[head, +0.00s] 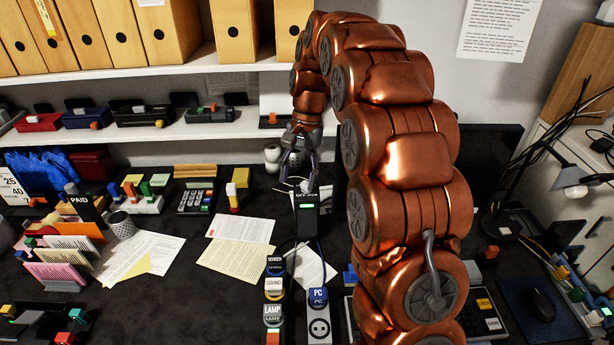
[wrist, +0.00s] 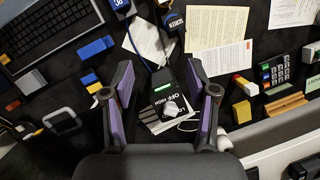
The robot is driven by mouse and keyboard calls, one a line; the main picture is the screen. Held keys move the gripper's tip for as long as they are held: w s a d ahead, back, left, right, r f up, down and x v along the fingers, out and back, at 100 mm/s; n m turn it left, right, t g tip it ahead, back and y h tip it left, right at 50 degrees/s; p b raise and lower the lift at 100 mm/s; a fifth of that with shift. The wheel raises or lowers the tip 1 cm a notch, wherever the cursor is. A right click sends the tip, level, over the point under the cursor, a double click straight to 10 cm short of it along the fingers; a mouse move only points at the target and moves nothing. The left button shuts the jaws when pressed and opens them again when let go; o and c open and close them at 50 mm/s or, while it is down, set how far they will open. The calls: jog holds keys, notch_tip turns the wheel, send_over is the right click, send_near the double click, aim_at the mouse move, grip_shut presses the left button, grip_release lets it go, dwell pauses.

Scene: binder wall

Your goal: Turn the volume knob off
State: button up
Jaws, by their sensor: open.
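A black control box (head: 306,222) with a small green display stands on the dark desk under my gripper (head: 298,182). In the wrist view, the box (wrist: 166,82) is upside down, with white lettering that includes OFF and HIGH. A pale round knob (wrist: 170,108) with a pointer mark sits on it. In the wrist view, my gripper (wrist: 159,72) is open, with its two purple-padded fingers apart on either side of the box and knob. I see no finger touching the knob. In the head view, my gripper hides the knob.
Plugs labelled SCREEN, SOUND and LAMP (head: 273,312) and a PC plug (head: 318,297) stand in front of the box. Paper sheets (head: 240,228) lie to its left. A keyboard (wrist: 45,35) shows in the wrist view. Shelves with binders (head: 108,32) are behind.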

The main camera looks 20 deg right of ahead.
jog(key=w+d+f+m+p, duration=0.2)
jog(key=w+d+m, duration=0.1)
jog(key=w+d, duration=0.4)
jog(key=m+y+p, duration=0.1)
jog(key=m+p, duration=0.1)
send_near(306, 183)
jog(key=f, duration=0.1)
jog(key=shift+s+p+x, duration=0.15)
jog(key=shift+p+x, duration=0.5)
jog(key=shift+x, duration=0.95)
jog(key=shift+s+p+x, duration=0.1)
jog(key=shift+p+x, duration=0.55)
jog(key=shift+x, duration=1)
jog(key=shift+a+f, duration=0.3)
jog(key=shift+f, duration=0.3)
grip_shut()
